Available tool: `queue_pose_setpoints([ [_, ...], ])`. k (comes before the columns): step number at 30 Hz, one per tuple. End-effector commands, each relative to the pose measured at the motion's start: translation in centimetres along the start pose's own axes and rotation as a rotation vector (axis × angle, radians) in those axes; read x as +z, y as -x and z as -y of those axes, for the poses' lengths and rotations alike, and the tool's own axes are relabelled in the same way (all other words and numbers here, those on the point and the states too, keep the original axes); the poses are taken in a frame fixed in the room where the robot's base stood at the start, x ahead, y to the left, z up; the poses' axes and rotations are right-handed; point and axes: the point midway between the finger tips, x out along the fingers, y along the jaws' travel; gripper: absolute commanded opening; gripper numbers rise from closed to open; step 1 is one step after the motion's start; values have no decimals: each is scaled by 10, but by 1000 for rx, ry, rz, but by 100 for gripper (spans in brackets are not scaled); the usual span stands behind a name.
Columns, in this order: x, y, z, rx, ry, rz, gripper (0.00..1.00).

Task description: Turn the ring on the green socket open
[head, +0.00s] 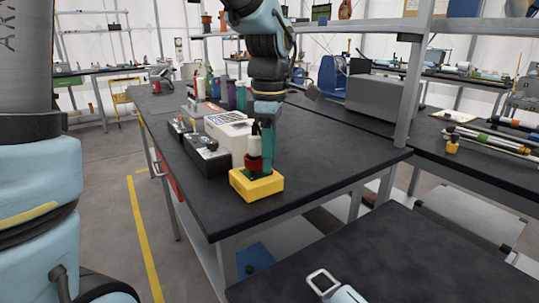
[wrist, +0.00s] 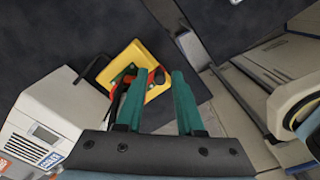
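A yellow block (head: 257,185) sits near the front corner of the dark workbench. A red ring-like part (head: 254,162) with a white and black piece above it stands on the block. In the wrist view the yellow block (wrist: 155,92) and red part (wrist: 129,76) lie beyond my fingers. A small dark red-brown piece (wrist: 159,75) shows between the fingertips. My gripper (wrist: 157,73) is open, with two teal fingers apart. In the head view my gripper (head: 267,170) points down, in front of or beside the red part; contact cannot be told.
A white box (head: 228,130) and a black case (head: 207,157) stand close left of the block. A shelf post (head: 412,80) rises at the right. The bench right of the block is clear.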

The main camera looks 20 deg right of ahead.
Motion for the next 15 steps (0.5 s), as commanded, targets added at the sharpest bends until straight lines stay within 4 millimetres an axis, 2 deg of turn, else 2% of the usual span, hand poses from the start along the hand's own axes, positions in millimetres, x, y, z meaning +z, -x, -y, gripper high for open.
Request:
queue_pose_setpoints([
  [1,0,0,0,0,0,0,30],
  [9,0,0,0,0,0,0,0],
  [15,0,0,0,0,0,0,0],
])
